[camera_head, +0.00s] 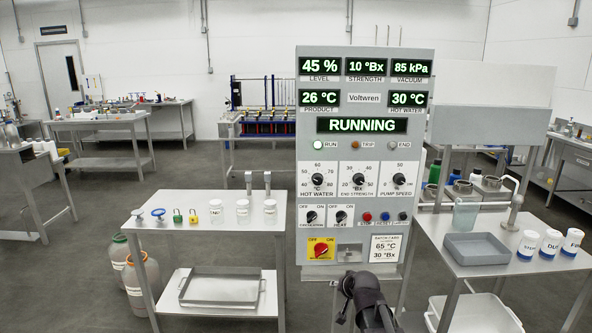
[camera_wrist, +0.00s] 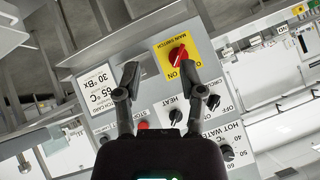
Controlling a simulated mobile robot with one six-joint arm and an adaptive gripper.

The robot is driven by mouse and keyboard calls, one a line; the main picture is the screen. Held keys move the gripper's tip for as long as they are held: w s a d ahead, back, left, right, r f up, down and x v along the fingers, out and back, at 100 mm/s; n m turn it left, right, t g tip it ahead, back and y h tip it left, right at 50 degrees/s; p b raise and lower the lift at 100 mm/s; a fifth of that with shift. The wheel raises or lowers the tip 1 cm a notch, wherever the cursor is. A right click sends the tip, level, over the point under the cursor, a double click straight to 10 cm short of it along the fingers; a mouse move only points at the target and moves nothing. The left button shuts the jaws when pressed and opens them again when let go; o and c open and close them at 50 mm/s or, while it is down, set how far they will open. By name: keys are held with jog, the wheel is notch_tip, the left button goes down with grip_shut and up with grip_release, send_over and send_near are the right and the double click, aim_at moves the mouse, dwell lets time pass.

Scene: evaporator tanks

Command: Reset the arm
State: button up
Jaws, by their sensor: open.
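My gripper (camera_wrist: 160,72) is open and empty in the wrist view, its two dark fingers apart in front of the control panel. The panel shows turned over in that view. The red main switch (camera_wrist: 177,55) on its yellow plate is seen just beyond the fingertips, and a clear gap to it cannot be judged. In the head view the dark end of my arm (camera_head: 368,303) is low in front of the panel (camera_head: 348,138), below the main switch (camera_head: 321,249) and the batch card (camera_head: 386,248). The panel display reads RUNNING, with 45 % level and 85 kPa vacuum.
A left table (camera_head: 185,236) holds white jars, padlocks and valve handles, with a grey tray (camera_head: 218,288) on its lower shelf. A right table (camera_head: 477,258) holds a grey tray (camera_head: 474,247) and white tubs. Open floor lies farther back at left.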

jog(key=s+d+f+n+g+h+p, duration=0.1)
jog(key=s+g, duration=0.3)
jog(key=s, duration=0.6)
jog(key=s+d+f+n+g+h+p, duration=0.1)
jog(key=s+g, duration=0.4)
jog(key=s, duration=0.5)
jog(key=shift+s+d+f+n+p, duration=0.25)
jog(key=shift+d+f+n+p, duration=0.1)
jog(key=shift+d+f+n, duration=0.25)
